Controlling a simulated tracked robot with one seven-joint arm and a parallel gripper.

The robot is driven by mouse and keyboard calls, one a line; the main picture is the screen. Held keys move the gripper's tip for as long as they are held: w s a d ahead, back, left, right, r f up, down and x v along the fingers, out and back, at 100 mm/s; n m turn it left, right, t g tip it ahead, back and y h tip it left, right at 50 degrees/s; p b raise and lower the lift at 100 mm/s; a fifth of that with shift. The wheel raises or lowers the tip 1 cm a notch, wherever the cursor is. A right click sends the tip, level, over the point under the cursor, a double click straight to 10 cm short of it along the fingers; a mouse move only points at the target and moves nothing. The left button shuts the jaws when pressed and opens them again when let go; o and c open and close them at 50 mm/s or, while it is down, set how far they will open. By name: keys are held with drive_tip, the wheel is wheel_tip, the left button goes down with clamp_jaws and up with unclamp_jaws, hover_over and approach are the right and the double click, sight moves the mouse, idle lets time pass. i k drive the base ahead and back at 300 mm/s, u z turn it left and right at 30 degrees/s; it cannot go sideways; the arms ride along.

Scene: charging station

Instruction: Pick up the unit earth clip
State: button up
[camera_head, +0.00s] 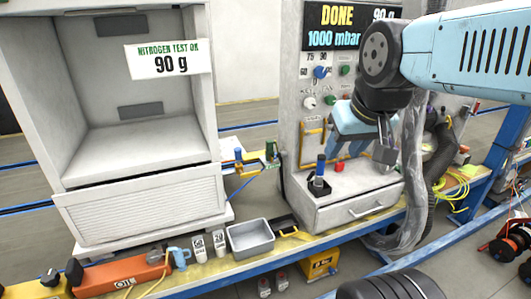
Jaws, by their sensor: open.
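My gripper (368,150) hangs from the blue arm in front of the grey charging unit (296,100), above its drawer ledge. Its jaws are open, and I see nothing between them; the fingertips are partly hidden by the wrist and hose. I cannot clearly make out the unit earth clip. A small green and dark fitting (271,151) at the unit's left side, beside yellow parts and a blue hose, may be it. My gripper is well to the right of that fitting and apart from it.
A blue-topped tool (320,170) stands in a dark holder on the ledge, with a red button (339,167) beside it. A white cabinet (140,205) stands left. A grey tray (250,238) and an orange OIL case (123,274) lie on the front bench. A clear hose hangs right of my gripper.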

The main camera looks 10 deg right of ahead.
sight(270, 150)
drive_tip(key=u, duration=1.4)
drive_tip(key=k, duration=1.15)
drive_tip(key=z, duration=1.05)
drive_tip(key=i, duration=1.65)
